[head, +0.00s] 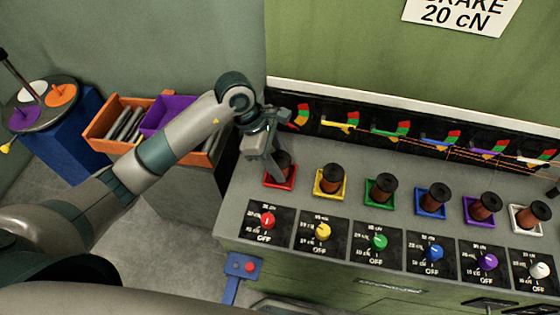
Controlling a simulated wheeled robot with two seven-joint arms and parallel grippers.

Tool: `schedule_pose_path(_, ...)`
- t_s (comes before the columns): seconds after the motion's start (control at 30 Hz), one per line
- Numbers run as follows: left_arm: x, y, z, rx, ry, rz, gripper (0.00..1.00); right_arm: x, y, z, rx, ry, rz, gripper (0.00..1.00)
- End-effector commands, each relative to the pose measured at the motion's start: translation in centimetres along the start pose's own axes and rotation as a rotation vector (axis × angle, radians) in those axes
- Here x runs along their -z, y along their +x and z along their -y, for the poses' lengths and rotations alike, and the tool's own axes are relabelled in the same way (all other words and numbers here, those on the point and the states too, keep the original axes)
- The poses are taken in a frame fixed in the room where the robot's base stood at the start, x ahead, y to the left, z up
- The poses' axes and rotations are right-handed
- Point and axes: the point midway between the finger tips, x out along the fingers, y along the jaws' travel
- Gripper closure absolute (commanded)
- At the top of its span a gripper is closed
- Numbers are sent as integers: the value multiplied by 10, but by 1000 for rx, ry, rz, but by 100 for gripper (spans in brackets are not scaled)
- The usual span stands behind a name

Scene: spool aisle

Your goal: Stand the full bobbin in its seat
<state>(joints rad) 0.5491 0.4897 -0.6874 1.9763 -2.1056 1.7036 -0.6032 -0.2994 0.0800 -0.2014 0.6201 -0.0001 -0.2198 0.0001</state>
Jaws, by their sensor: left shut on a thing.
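My left gripper (272,172) reaches down from the left arm over the red seat (280,184) at the left end of the bench. It is shut on a dark reddish-brown bobbin (286,162). The bobbin is partly hidden by the fingers and looks about upright, in or just over the red seat. I cannot tell whether its base touches the seat. My right gripper is not in view.
Similar bobbins stand in the yellow (328,193), green (380,203), blue (430,213), purple (483,221) and white seats. Colored knobs line the front, and gauges (340,125) line the back. Orange bin (105,120) stands left of the bench.

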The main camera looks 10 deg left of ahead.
Motion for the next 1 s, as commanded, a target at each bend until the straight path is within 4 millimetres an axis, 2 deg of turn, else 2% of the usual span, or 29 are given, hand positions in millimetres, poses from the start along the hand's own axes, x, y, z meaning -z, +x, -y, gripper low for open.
schedule_pose_path(0.1, 3, 8, 0, 1, -1, 1, 88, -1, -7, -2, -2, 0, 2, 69)
schedule_pose_path(0.53, 6, 13, 0, -2, 1, 1, 88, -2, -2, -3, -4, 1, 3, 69)
schedule_pose_path(0.57, 6, 13, 0, -1, 1, 0, 52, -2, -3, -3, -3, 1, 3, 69)
schedule_pose_path(0.6, 5, 12, 0, -1, 0, 0, 43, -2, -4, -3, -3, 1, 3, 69)
schedule_pose_path(0.63, 5, 12, 0, -1, 0, 0, 38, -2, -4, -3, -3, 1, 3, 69)
schedule_pose_path(1.0, 5, 11, 0, -1, 0, 0, 38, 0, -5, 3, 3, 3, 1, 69)
